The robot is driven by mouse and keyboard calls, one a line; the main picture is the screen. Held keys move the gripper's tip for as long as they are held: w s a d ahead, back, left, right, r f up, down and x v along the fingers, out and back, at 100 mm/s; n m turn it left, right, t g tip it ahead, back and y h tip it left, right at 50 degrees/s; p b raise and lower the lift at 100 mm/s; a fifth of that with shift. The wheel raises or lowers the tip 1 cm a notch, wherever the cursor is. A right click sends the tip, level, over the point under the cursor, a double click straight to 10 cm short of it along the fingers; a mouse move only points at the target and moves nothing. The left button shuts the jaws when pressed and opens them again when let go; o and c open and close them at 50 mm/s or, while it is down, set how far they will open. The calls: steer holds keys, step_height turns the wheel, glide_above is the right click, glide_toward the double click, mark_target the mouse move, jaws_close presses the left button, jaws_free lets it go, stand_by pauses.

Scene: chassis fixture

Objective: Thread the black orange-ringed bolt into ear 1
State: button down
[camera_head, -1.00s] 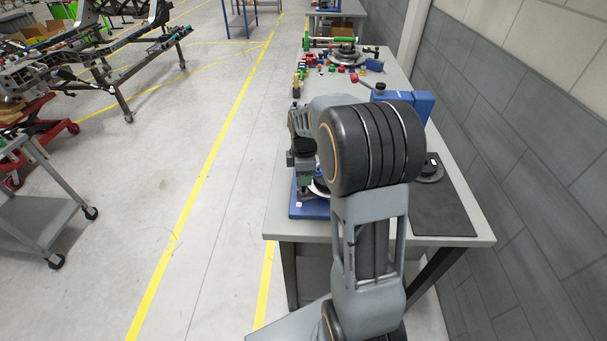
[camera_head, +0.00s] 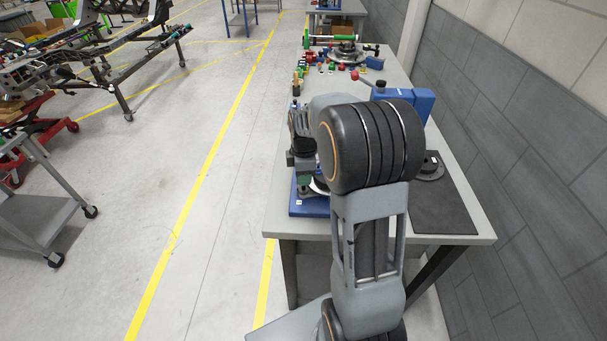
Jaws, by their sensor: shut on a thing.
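My gripper (camera_head: 304,178) is at the near left of the workbench, low over a blue fixture base (camera_head: 308,207). It is small and partly covered by my own dark arm joint. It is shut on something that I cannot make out. A pale round part (camera_head: 319,186) shows on the blue base beside the gripper, mostly hidden by my arm. I cannot pick out the black orange-ringed bolt or ear 1. I cannot tell whether anything held touches the fixture.
The grey workbench (camera_head: 275,222) runs away along the right wall. A black mat (camera_head: 443,212) with a dark round part (camera_head: 430,168) lies at right. A blue block-shaped device (camera_head: 411,101) stands behind my arm. Several small coloured parts lie farther back.

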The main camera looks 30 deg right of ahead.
mark_target(304, 190)
steer(key=shift+f, duration=0.45)
steer(key=shift+f+b, duration=0.3)
steer(key=shift+b, duration=0.15)
steer(key=shift+f+b, duration=0.45)
steer(key=shift+f, duration=0.25)
stand_by(0.8)
steer(key=m, duration=0.3)
steer(key=shift+s+f+m, duration=0.15)
steer(key=shift+m, duration=0.15)
steer(key=shift+m, duration=0.7)
steer(key=shift+f+m, duration=0.1)
steer(key=shift+m, duration=0.9)
steer(key=shift+f+m, duration=0.1)
steer(key=shift+m, duration=1.6)
